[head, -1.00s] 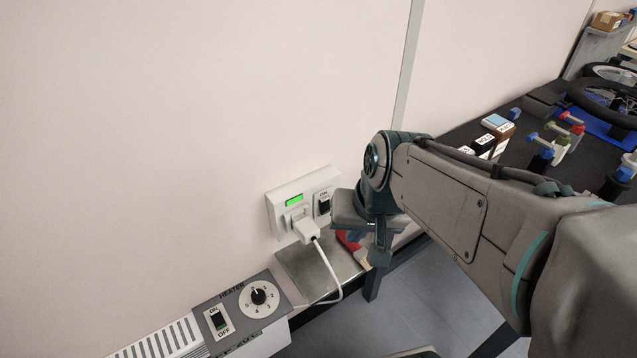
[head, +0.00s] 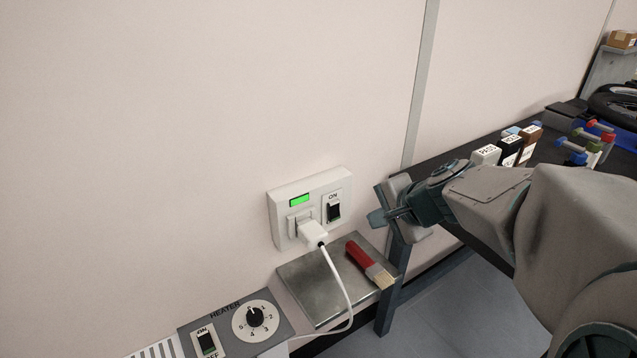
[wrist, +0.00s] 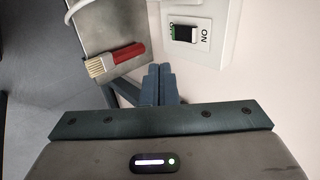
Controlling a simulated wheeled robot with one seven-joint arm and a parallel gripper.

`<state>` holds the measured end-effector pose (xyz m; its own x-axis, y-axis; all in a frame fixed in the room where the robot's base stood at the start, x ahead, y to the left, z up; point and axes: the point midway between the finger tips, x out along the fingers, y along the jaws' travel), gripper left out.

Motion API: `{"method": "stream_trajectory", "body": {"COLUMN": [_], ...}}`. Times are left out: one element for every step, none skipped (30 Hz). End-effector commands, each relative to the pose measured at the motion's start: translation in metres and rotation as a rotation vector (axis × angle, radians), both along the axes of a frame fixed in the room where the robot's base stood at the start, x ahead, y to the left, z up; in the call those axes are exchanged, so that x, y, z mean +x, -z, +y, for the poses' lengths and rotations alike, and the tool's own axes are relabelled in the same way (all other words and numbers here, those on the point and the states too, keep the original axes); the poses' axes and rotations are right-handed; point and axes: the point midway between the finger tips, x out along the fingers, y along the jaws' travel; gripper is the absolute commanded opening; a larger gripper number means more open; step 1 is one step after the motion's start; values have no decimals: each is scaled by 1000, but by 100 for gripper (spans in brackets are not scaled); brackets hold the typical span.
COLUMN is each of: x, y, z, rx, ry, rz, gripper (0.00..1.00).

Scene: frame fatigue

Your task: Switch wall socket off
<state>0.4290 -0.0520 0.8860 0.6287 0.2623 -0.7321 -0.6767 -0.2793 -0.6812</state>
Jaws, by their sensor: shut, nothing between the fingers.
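The white wall socket (head: 281,218) is on the wall, with a lit green indicator (head: 300,200) and a white plug (head: 313,234) in it. Its black rocker switch (head: 334,212) is under the label ON. In the wrist view the switch (wrist: 184,33) shows a green part at one edge, and the white socket plate (wrist: 215,52) is at the top. My gripper (head: 374,217) is right of the socket, apart from it, with its fingers pointing left toward the switch side. In the wrist view the fingers (wrist: 160,84) are together and empty, below the switch.
A metal shelf (head: 318,292) below the socket holds a red-handled brush (head: 362,258). A heater (head: 283,326) with a dial stands at lower left. The white cord (head: 341,285) hangs from the plug. A dark workbench (head: 455,156) with bottles is at the right.

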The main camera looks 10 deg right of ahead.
Motion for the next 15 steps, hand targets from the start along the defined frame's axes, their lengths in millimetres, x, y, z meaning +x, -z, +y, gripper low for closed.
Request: {"method": "stream_trajectory", "body": {"x": [0,0,0,0,0,0,0,0,1,2,3,6,8,11,15], "y": [0,-1,-1,-1,-1,-1,0,0,1,3,5,8,11,15,21], "z": [0,0,0,0,0,0,0,0,1,1,2,3,4,5,7], "rx": [0,0,0,-1,-1,-1,-1,-2,-1,-1,-2,-2,-1,-1,-2], "ry": [1,0,0,-1,-1,-1,-1,-1,-2,-2,-3,-3,-4,-4,-4], "rz": [0,0,0,0,0,0,0,0,1,2,1,1,2,3,5], "gripper": [0,0,0,0,0,0,0,0,0,0,0,0,0,0,0]}}
